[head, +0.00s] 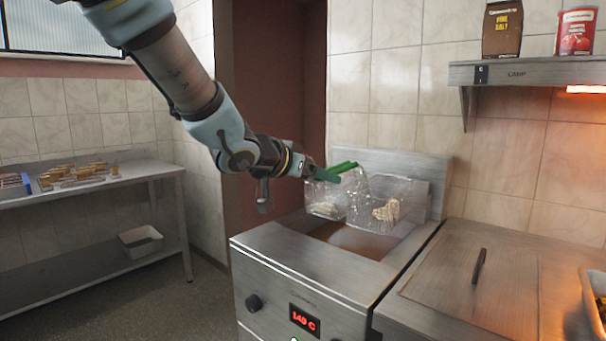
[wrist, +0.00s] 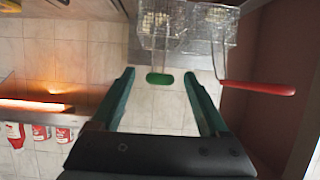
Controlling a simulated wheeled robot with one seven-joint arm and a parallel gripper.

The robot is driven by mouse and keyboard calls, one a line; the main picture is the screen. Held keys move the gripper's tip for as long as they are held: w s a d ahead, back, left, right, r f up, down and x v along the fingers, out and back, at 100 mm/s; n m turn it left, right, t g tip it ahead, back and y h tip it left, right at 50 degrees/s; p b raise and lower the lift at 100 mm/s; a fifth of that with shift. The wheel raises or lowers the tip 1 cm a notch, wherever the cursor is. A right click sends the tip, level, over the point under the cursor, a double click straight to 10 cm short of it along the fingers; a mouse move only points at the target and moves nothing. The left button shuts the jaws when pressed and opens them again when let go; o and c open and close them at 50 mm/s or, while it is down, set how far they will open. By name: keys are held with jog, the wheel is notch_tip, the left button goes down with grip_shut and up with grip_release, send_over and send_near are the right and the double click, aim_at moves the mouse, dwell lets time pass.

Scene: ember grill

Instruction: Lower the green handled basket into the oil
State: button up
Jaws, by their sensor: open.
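The green handled basket, a clear wire-mesh one, hangs raised above the fryer oil (head: 352,238); in the head view it seems to be the right basket (head: 405,192), with pale food inside. In the wrist view the basket (wrist: 160,22) is at the top, and its green handle (wrist: 159,79) appears between the fingertips. My gripper (head: 341,171) has green fingers and is at the handle side of the baskets. It is open in the wrist view (wrist: 158,72), with gaps showing on both sides of the handle. Whether a finger touches the handle I cannot tell.
A second basket (head: 324,198) hangs beside it; its red handle (wrist: 257,88) sticks out near one finger. The steel fryer (head: 300,262) shows a red display. A lidded counter (head: 455,280) is at right, a lamp shelf (head: 530,73) above. A side table (head: 130,172) holds food pieces.

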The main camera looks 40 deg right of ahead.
jog(key=shift+x, duration=1.9)
grip_shut()
jog(key=shift+r, duration=0.15)
